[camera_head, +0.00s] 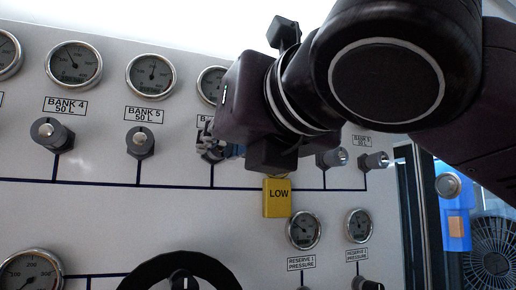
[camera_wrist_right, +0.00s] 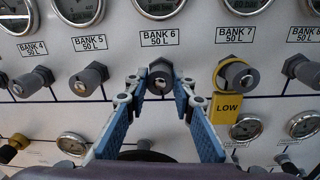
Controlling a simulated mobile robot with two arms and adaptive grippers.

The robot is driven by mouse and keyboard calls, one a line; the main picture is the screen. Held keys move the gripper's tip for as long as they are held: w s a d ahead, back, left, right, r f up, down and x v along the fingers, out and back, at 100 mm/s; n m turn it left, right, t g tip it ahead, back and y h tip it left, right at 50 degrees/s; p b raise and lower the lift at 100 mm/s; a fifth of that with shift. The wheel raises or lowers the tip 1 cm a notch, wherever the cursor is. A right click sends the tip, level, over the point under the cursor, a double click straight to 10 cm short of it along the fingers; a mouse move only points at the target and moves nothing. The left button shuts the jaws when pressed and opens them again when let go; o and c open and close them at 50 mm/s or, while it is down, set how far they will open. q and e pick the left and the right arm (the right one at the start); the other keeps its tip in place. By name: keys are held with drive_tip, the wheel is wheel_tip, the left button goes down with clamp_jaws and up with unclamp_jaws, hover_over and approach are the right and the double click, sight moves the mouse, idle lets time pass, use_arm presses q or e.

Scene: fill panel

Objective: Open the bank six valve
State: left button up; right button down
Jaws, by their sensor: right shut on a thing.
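The bank six valve (camera_wrist_right: 160,72) is a dark grey knob with a light centre, below the BANK 6 50 L label (camera_wrist_right: 158,38) on the white panel. My right gripper (camera_wrist_right: 161,88) has its blue-padded fingers on either side of this knob and is shut on it. In the head view my right gripper (camera_head: 210,150) reaches the panel right of the bank 5 valve (camera_head: 140,142), and the gripper and arm mostly hide the bank six valve there. My left gripper is not in view.
The bank 7 valve (camera_wrist_right: 236,76) carries a yellow LOW tag (camera_wrist_right: 226,108), close right of my right gripper. A row of gauges (camera_head: 151,75) runs above the valves. A large black handwheel (camera_head: 180,262) and reserve gauges (camera_head: 303,230) are below.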

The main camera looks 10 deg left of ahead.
idle(0.4)
drive_tip(key=c, duration=1.6)
unclamp_jaws()
drive_tip(key=v, duration=1.2)
